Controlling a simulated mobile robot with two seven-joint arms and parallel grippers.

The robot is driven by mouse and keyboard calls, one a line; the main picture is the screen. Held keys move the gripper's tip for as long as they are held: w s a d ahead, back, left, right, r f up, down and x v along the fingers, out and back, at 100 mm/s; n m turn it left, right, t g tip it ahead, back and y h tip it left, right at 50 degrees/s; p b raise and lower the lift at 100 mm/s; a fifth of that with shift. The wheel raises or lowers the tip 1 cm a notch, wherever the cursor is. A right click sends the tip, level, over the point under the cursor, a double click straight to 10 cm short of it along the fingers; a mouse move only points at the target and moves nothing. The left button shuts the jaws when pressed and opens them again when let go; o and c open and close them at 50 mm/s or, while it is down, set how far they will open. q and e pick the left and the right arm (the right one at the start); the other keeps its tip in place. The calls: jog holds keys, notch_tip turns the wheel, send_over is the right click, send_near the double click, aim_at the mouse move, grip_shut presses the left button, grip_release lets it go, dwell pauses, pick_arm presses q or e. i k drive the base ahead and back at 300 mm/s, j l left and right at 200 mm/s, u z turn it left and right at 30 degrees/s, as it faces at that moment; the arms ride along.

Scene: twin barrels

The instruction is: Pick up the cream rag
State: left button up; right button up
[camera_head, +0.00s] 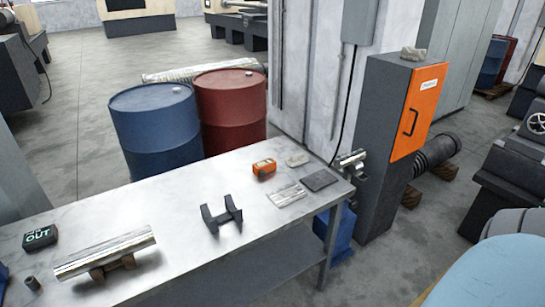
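A second pale, greyish-cream crumpled piece (413,54) lies on top of the dark cabinet with the orange door. Both are small in the picture, and I cannot tell for certain which is the cream rag. Neither of my grippers is in view.
The bench also holds an orange device (264,168), a dark plate (320,180), a dark bracket (221,213) and a metal cylinder (104,253). Blue (156,130) and red (231,106) barrels stand behind it. The orange-doored cabinet (390,140) stands to the right.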

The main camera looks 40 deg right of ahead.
aim_at(299, 158)
jog(key=l+u, duration=0.3)
jog(key=l, duration=0.2)
jog(key=k+l+u, duration=0.25)
jog(key=l, duration=0.25)
jog(key=l+u, duration=0.1)
jog(key=l, duration=0.25)
jog(key=k+l+u, duration=0.1)
jog(key=l, duration=0.25)
jog(key=k+l+u, duration=0.1)
jog(key=l, duration=0.2)
jog(key=k+l, duration=0.15)
jog(key=l, duration=0.2)
jog(key=k+l, duration=0.15)
jog(key=l, duration=0.15)
jog(key=k+l+u, duration=0.1)
jog(key=l, duration=0.25)
